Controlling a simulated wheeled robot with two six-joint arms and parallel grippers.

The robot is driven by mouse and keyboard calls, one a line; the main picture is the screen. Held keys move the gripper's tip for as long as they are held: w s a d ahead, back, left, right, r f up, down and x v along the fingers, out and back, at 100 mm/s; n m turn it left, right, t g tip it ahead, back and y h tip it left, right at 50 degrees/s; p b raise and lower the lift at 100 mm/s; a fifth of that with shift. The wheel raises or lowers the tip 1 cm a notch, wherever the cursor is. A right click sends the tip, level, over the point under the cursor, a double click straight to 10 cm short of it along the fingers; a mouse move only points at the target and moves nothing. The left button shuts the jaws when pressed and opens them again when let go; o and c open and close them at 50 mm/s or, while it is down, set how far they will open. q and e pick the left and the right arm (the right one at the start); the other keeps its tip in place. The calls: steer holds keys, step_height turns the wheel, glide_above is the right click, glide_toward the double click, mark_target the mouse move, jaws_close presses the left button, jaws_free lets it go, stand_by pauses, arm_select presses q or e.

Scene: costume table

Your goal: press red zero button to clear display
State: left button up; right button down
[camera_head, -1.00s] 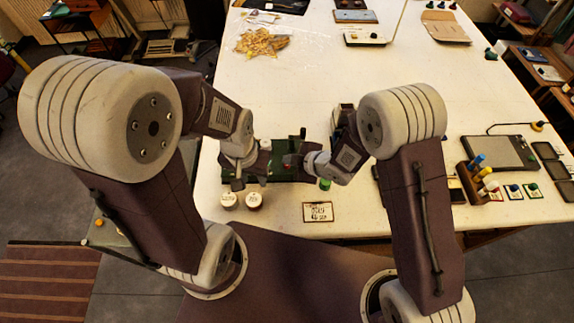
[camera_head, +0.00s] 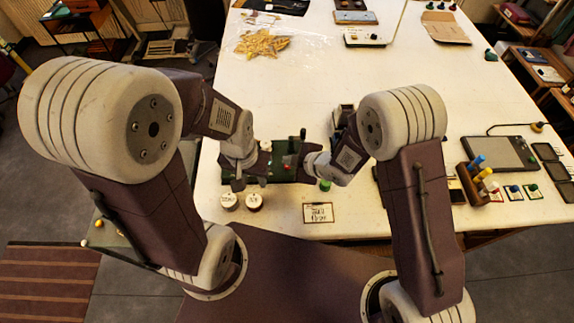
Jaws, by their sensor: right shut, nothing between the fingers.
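A dark green device (camera_head: 284,168) lies near the table's front edge, between my two grippers. I cannot make out a zero button or a readout. My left gripper (camera_head: 250,181) is at the device's left end, pointing toward the front edge; its finger gap is too small to judge. My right gripper (camera_head: 306,168) is shut and empty at the device's right end, close to it. The arms hide parts of the device.
Two round white-topped jars (camera_head: 229,202) and a small sign card (camera_head: 319,213) sit in front of the device. A green cap (camera_head: 325,185) is right of it. A rack with coloured pegs (camera_head: 474,184) and a grey tablet (camera_head: 485,153) stand right. The table's middle is clear.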

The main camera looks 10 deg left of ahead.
mark_target(289, 169)
steer(key=shift+f, duration=0.1)
stand_by(0.6)
steer(key=shift+f+b, duration=0.3)
steer(key=shift+b, duration=0.15)
steer(key=shift+f+b, duration=0.5)
stand_by(0.4)
steer(key=shift+r+p, duration=0.65)
steer(key=shift+r, duration=0.25)
step_height(289, 169, up, 5)
steer(key=p, duration=0.4)
stand_by(0.4)
